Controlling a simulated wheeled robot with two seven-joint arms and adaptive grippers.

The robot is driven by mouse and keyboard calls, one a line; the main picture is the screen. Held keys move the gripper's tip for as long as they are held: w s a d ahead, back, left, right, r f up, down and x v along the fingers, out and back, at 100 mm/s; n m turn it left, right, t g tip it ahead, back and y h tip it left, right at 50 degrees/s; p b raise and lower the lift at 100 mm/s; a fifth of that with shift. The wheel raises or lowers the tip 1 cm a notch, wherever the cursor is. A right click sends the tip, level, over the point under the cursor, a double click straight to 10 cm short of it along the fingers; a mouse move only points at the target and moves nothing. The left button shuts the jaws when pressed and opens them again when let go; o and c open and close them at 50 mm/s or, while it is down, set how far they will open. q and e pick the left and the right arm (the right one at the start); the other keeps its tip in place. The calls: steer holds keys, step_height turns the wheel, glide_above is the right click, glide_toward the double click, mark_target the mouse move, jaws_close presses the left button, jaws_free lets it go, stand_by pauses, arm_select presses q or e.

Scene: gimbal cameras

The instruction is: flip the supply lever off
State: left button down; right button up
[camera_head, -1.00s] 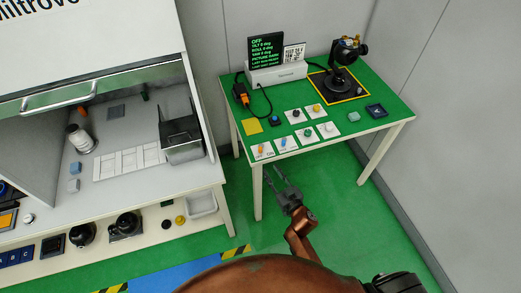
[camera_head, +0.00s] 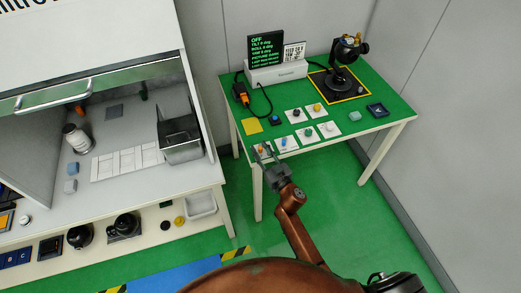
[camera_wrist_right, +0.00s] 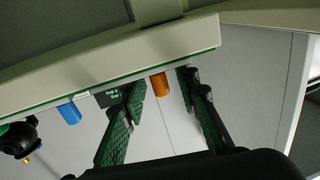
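The orange lever (camera_head: 261,149) stands on a white plate at the front left corner of the green table. Its label is too small to read and is partly covered by my gripper. My right gripper (camera_head: 265,156) reaches over the front edge there, with its fingers open. In the right wrist view the orange lever (camera_wrist_right: 160,85) shows between the two spread fingertips of my right gripper (camera_wrist_right: 161,90), with gaps on both sides. A blue lever (camera_wrist_right: 70,113) is beside it. The screen (camera_head: 265,50) reads OFF in its top line. My left gripper is not in view.
More white plates with knobs (camera_head: 309,132) lie close to the right of the lever. A camera gimbal (camera_head: 344,80) stands on a black, yellow-edged pad at the back right. A cable joins an orange plug (camera_head: 241,94) to the white box. A workbench with a hood is at the left.

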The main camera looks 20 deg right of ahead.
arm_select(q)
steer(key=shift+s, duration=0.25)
arm_select(e)
jaws_close()
steer(key=shift+a+m+h+b, duration=0.2)
steer(key=shift+m+h+b, duration=0.2)
steer(key=shift+b, duration=0.1)
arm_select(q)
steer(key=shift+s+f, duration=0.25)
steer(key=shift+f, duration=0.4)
arm_select(e)
steer(key=shift+w+h, duration=0.1)
steer(key=shift+h, duration=0.4)
jaws_free()
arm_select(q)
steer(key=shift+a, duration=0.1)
